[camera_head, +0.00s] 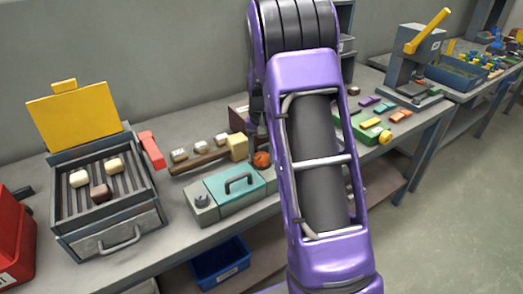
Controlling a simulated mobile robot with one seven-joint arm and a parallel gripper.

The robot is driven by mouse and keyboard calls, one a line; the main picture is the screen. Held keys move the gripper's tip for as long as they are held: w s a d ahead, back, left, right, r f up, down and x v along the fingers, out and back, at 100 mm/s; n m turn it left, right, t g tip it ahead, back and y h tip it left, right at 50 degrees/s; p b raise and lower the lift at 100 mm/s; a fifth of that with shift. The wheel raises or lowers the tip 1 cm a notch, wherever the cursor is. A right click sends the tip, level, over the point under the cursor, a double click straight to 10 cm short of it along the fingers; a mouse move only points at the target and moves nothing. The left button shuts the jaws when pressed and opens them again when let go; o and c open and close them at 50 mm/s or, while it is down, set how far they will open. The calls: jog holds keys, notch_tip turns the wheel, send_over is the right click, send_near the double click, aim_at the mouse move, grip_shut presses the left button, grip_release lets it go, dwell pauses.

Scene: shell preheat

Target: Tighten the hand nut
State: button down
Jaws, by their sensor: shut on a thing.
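An orange-red round knob (262,159), which looks like the hand nut, shows at the back right of a grey and teal box (238,183) on the bench. My gripper (261,146) is above and at the knob, pointing down, partly hidden by my purple arm. It is shut on the knob, as far as the view shows. The fingertips are small and dark, and the knob's thread or seat is hidden.
A grill-like tray with an open yellow lid (80,108) holds several small blocks at left. A wooden bar with a yellow block (238,147) lies behind the box. A green fixture (372,132) and a press (415,65) stand at right. A blue bin (220,262) is below.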

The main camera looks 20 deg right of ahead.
aim_at(261, 156)
jog(key=m+p, duration=0.2)
jog(key=m, duration=0.3)
jog(key=shift+r+m, duration=0.1)
jog(key=shift+m, duration=0.6)
jog(key=shift+c, duration=1.2)
grip_release()
notch_tip(261, 156, up, 17)
jog(key=p, duration=0.1)
jog(key=shift+r+p, duration=0.15)
jog(key=shift+p, duration=0.2)
